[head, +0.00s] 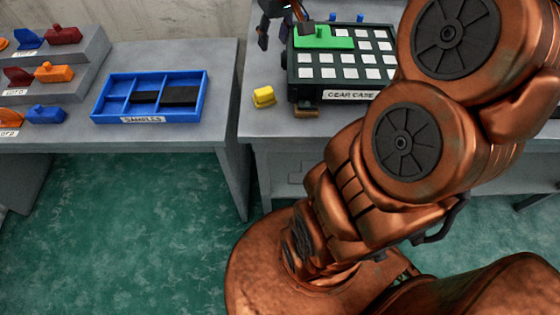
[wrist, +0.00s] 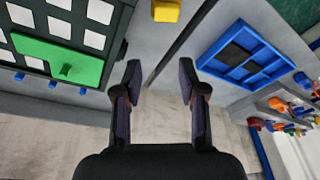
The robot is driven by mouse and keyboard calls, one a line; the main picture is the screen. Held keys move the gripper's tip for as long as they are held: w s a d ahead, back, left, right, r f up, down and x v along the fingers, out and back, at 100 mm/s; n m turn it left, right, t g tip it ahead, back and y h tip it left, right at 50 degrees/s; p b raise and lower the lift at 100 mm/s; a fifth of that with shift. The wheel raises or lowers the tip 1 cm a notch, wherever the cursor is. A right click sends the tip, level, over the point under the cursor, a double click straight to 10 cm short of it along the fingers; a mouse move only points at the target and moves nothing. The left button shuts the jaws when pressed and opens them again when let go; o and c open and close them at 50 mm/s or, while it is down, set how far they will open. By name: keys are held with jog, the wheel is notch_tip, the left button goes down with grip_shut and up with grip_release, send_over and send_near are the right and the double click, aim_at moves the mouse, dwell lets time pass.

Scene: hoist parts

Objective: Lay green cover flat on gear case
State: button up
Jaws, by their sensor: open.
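The green cover (head: 338,43), a plate with a small knob on top, lies on the gear case (head: 306,88) at its far left corner. It looks flat, over part of the grid of white squares. In the wrist view the green cover (wrist: 40,52) shows at the left, knob up, along the edge of the gear case (wrist: 112,45). My gripper (head: 274,40) is just left of the case's far corner, partly cut off by the frame top. In the wrist view my gripper (wrist: 158,72) is open, with nothing between the fingers and the cover off to their left.
A yellow block (head: 264,97) sits on the table left of the case. A blue SAMPLES tray (head: 103,98) with black pieces stands on a separate table across a gap. Stepped shelves (head: 88,75) with coloured parts are at far left. Small blue pieces (head: 360,17) are behind the case.

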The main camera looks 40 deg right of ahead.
jog(key=s+a+f+g, duration=0.2)
jog(key=s+a+f, duration=0.2)
jog(key=s+a, duration=0.4)
jog(key=s+a+f+n+g, duration=0.1)
jog(key=s+a+f, duration=0.3)
jog(key=s+a, duration=0.4)
jog(key=s+g, duration=0.1)
jog(key=s, duration=0.6)
jog(key=shift+s+a, duration=0.1)
jog(key=shift+o, duration=0.5)
notch_tip(320, 180, up, 3)
jog(key=p, duration=0.3)
jog(key=shift+f, duration=0.2)
